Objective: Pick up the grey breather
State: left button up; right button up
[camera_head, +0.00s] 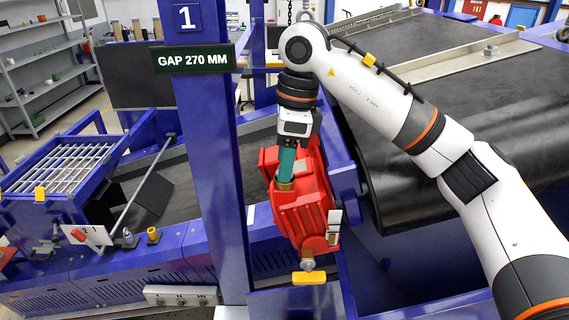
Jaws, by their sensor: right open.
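My right gripper (287,165) points down at the upper part of a red ribbed gear housing (302,212). Its teal fingers are just above or around a brass-coloured collar (285,187) on the housing; whether they touch it cannot be told. No grey part shows between the fingers, and they hide what may be there. A small grey rounded piece (308,265) shows at the lower front of the housing, just above a yellow block (309,278). I cannot tell if this piece is the breather. My left gripper is out of view.
A blue post (212,130) with a "GAP 270 MM" sign (192,58) stands close left of my gripper. A black belt drum (400,185) lies to the right, under my arm. A blue frame with a grate (65,165) and a control panel (88,236) are at left.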

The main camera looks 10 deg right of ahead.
jog(key=shift+f, duration=0.5)
jog(key=c, duration=1)
jog(key=shift+r, duration=0.15)
jog(key=shift+a+r, duration=0.1)
jog(key=shift+r, duration=0.15)
notch_tip(320, 180, up, 8)
jog(key=shift+f+b, duration=0.1)
jog(key=shift+b, duration=1.1)
jog(key=shift+r, duration=0.75)
